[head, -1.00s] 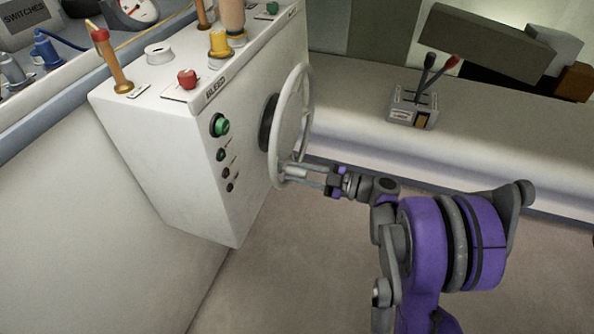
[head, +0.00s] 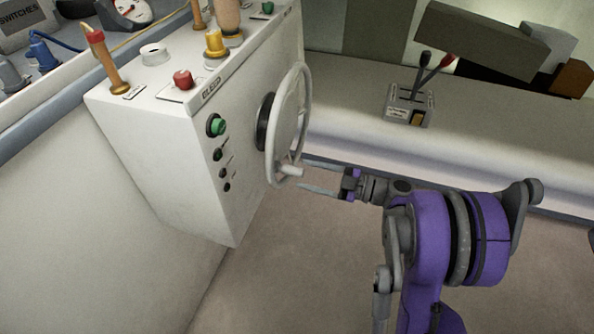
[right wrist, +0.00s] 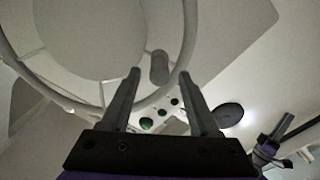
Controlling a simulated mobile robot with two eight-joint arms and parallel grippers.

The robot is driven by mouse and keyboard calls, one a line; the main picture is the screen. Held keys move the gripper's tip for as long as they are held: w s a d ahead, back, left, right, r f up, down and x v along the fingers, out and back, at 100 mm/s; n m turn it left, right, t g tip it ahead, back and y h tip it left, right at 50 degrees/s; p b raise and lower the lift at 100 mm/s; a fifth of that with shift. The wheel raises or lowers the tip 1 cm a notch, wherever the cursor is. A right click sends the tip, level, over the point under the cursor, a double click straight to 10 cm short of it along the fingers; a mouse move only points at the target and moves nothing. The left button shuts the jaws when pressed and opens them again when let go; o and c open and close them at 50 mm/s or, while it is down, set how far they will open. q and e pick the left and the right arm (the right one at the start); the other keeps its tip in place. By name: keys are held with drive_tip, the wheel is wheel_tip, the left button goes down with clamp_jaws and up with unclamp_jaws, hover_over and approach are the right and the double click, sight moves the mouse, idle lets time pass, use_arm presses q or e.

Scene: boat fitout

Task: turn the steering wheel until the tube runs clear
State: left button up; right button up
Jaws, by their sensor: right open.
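The pale grey steering wheel (head: 303,112) stands upright on the right face of the white console. Its short handle knob (head: 289,170) sits low on the rim. My left gripper is out of view.
The white console (head: 165,170) carries a red button (head: 182,79), a yellow-topped fitting (head: 216,43) and green buttons (head: 216,125). A throttle box (head: 408,104) with two levers sits on the ledge behind. The floor below the wheel is clear.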

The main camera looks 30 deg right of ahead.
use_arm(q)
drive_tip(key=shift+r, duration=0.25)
use_arm(e)
drive_tip(key=v, duration=0.6)
drive_tip(key=shift+s+d, duration=0.15)
drive_tip(key=shift+s, duration=0.05)
idle(0.4)
drive_tip(key=s+a+f+m+g+h, duration=0.1)
drive_tip(key=a+f+m+g+h, duration=0.2)
drive_tip(key=a, duration=0.5)
drive_tip(key=s+a+f+m+g, duration=0.1)
drive_tip(key=a+f+m+g, duration=0.25)
drive_tip(key=a, duration=0.35)
drive_tip(key=s+a+f+m+g+h, duration=0.25)
drive_tip(key=s+m+h, duration=0.55)
drive_tip(key=s, duration=0.5)
use_arm(q)
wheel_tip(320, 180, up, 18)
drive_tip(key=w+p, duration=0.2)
drive_tip(key=p, duration=1.4)
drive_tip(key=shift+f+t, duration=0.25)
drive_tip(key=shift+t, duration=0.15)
use_arm(e)
wheel_tip(320, 180, up, 18)
drive_tip(key=w, duration=0.2)
drive_tip(key=shift+t+h, duration=0.3)
